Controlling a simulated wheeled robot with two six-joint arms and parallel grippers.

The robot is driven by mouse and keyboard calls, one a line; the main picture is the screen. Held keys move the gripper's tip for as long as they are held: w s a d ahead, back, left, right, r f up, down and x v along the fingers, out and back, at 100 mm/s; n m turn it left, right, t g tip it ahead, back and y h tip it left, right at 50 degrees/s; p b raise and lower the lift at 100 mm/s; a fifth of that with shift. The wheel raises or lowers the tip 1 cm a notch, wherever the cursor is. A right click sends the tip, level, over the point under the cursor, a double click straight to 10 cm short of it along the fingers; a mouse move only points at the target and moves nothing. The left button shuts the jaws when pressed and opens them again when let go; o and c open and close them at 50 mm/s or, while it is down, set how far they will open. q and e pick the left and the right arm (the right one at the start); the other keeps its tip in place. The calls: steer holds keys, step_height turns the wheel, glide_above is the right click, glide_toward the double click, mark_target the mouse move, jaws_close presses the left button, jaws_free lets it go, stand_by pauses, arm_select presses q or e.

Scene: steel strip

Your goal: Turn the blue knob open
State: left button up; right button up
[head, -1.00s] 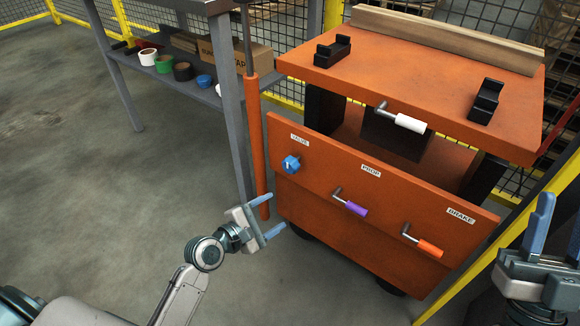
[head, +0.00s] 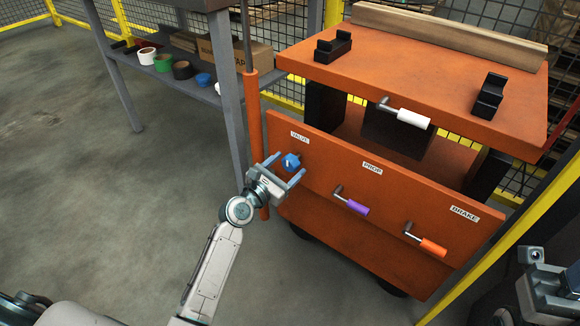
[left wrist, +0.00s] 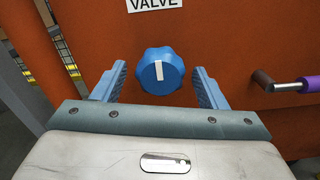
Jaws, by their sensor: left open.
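The blue knob (head: 291,162) is on the left of the orange front panel (head: 330,172), below the VALVE label (head: 299,137). In the left wrist view the knob (left wrist: 161,71) has a white mark pointing about straight up. My left gripper (head: 287,168) is open in front of the panel. In the left wrist view its blue fingers (left wrist: 160,82) stand on either side of the knob, with a gap at each side. Whether the fingertips reach past the knob's face is hard to tell. My right gripper (head: 530,257) is partly in view at the right edge; its fingers are unclear.
The panel also has a purple-gripped PROP handle (head: 357,207) and an orange-gripped BRAKE handle (head: 433,248). A white-gripped handle (head: 413,119) sticks out above. A grey shelf (head: 205,94) with tape rolls and a post stand close to the left.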

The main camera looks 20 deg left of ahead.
arm_select(q)
steer(key=shift+x, duration=0.9)
steer(key=shift+c, duration=0.5)
steer(key=c, duration=0.9)
steer(key=shift+o, duration=0.2)
